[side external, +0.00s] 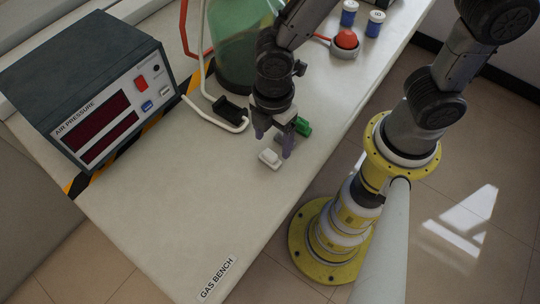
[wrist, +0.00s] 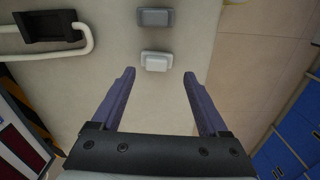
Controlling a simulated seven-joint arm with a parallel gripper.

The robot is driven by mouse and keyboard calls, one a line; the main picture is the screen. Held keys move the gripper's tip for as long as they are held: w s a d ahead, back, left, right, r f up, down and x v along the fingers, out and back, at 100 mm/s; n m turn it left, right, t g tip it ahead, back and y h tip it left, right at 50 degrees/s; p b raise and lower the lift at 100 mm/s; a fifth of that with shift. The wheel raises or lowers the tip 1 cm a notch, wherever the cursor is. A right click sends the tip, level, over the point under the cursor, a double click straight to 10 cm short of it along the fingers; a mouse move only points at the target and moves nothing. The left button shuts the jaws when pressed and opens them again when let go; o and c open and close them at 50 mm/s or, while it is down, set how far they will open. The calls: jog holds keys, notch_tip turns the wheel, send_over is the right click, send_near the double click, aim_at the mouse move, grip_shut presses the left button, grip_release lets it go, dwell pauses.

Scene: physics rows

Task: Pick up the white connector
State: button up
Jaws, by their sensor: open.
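The white connector (side external: 270,158) lies on the pale bench, just in front of and below my gripper (side external: 273,146) in the side view. In the wrist view the white connector (wrist: 156,61) is a small pale block, just beyond the fingertips and roughly centred between them. My gripper (wrist: 159,73) is open, with its two purple fingers apart and nothing between them. I cannot tell exactly how high the fingertips are above the bench.
A black holder (side external: 231,108) with a white tube, a green tank (side external: 235,45) and the air pressure box (side external: 90,85) stand left. The front bench (side external: 185,215) is clear.

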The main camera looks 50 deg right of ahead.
aim_at(270, 153)
jog(key=f, duration=0.4)
jog(key=shift+w+a+f, duration=0.1)
jog(key=shift+w+f, duration=0.15)
grip_shut()
